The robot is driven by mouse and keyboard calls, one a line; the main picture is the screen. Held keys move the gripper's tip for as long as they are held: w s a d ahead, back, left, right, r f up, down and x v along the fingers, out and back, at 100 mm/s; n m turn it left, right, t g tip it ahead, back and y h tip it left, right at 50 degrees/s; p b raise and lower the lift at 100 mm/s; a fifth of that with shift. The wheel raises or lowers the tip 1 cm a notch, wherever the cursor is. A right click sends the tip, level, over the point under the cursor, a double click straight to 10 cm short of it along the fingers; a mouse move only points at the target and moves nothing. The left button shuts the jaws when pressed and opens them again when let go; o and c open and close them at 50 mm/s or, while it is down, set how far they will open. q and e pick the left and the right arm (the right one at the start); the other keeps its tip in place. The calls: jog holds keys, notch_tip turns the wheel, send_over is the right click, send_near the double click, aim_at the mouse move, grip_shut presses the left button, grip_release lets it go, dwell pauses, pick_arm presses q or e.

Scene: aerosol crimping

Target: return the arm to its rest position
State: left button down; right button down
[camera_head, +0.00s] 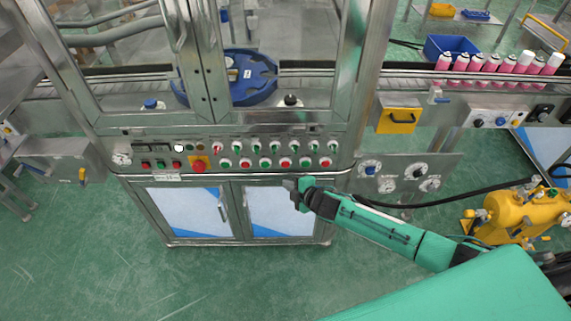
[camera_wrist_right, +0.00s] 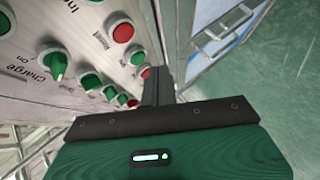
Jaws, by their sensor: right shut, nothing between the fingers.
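My right arm (camera_head: 390,232) reaches in from the lower right of the head view. Its gripper (camera_head: 291,184) is in front of the machine, just below the right part of the control panel (camera_head: 243,150). In the right wrist view the gripper fingers (camera_wrist_right: 157,85) are together and hold nothing. Beside them, on the left of that view, are the panel's green knobs (camera_wrist_right: 53,64) and red buttons (camera_wrist_right: 122,32). The fingers overlap the panel's edge in the picture, and I cannot tell whether they touch it. My left gripper is not in view.
The machine's cabinet doors (camera_head: 183,209) are below the panel. A conveyor on the right carries several pink cans (camera_head: 507,64); a blue crate (camera_head: 437,48) is behind them. A yellow pump unit (camera_head: 517,212) with a black hose is on the right. Green floor (camera_head: 90,270) is open at the lower left.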

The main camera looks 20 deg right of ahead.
dwell(0.6)
jog(key=s+d+f+m+g+h, duration=0.1)
jog(key=s+d+f+m, duration=0.2)
jog(key=s+f, duration=0.45)
jog(key=s+d+f+m+g+h, duration=0.2)
jog(key=s+f+m, duration=0.15)
jog(key=f, duration=0.65)
jog(key=s+d+f+m+g+h, duration=0.1)
jog(key=s+d+f+m, duration=0.2)
jog(key=s+f, duration=0.5)
jog(key=s+f+m+g, duration=0.2)
jog(key=s+f, duration=0.3)
jog(key=s, duration=0.7)
jog(key=s+a+f+m+g, duration=0.1)
jog(key=s+f, duration=0.4)
jog(key=s, duration=0.8)
jog(key=s+f+m+g+h, duration=0.1)
jog(key=s+f+m+g, duration=0.2)
jog(key=s, duration=0.9)
notch_tip(320, 180, down, 3)
jog(key=shift+s+a+m+g, duration=0.15)
jog(key=shift+m+g, duration=0.25)
jog(key=shift+m, duration=0.25)
